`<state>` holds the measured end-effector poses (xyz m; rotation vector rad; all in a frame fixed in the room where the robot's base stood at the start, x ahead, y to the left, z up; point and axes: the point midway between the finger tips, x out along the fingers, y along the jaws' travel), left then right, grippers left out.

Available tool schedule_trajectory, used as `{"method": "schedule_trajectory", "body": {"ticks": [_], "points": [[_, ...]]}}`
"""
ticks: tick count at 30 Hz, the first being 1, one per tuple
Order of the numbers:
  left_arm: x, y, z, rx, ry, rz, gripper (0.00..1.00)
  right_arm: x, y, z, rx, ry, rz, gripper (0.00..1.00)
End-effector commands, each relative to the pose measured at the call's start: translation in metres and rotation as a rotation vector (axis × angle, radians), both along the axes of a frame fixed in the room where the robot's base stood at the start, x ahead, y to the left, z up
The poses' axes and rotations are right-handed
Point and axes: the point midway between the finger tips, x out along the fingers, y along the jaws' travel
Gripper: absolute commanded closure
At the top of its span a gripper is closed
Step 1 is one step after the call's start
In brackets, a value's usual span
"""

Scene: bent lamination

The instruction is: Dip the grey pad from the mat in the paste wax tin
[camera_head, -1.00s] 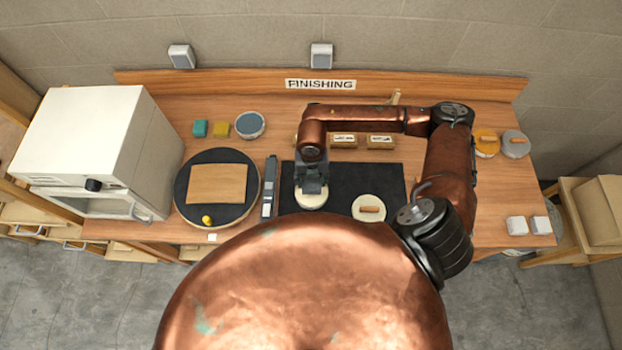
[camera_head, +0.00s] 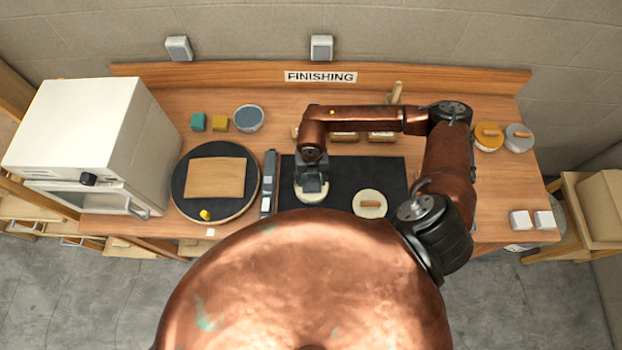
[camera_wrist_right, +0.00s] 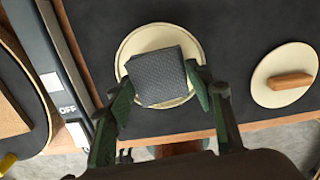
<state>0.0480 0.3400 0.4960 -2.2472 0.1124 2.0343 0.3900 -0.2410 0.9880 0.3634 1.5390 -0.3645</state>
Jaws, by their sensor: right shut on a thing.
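The dark grey pad (camera_wrist_right: 158,75) is a square woven block between the fingers of my right gripper (camera_wrist_right: 160,88). The fingers are shut on its sides. In the head view my right gripper (camera_head: 312,186) hangs over the round cream paste wax tin (camera_head: 301,196) on the black mat. The wrist view shows the cream rim of the tin (camera_wrist_right: 133,45) around the pad. The pad covers the middle of the tin, and I cannot tell whether it touches the wax. My left gripper is not in view.
A round cream lid with a wooden handle (camera_head: 370,203) lies on the black mat (camera_head: 385,170) to the right. A grey strip marked OFF (camera_head: 269,185) stands along the mat's left side. A round dark turntable (camera_head: 184,190) with a tan sheet is further left.

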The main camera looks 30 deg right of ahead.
Motion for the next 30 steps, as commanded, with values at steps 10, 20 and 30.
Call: {"method": "schedule_trajectory", "body": {"ticks": [10,20,30], "points": [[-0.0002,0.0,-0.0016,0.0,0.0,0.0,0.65,0.0,0.0001,-0.0018,0.0,0.0,0.0,0.71],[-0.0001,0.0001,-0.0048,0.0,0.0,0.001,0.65,0.0,0.0001,-0.0057,0.0,0.0,0.0,0.71],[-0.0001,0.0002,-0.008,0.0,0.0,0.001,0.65,0.0001,0.0001,-0.0096,0.0,0.0,0.0,0.71]]}}
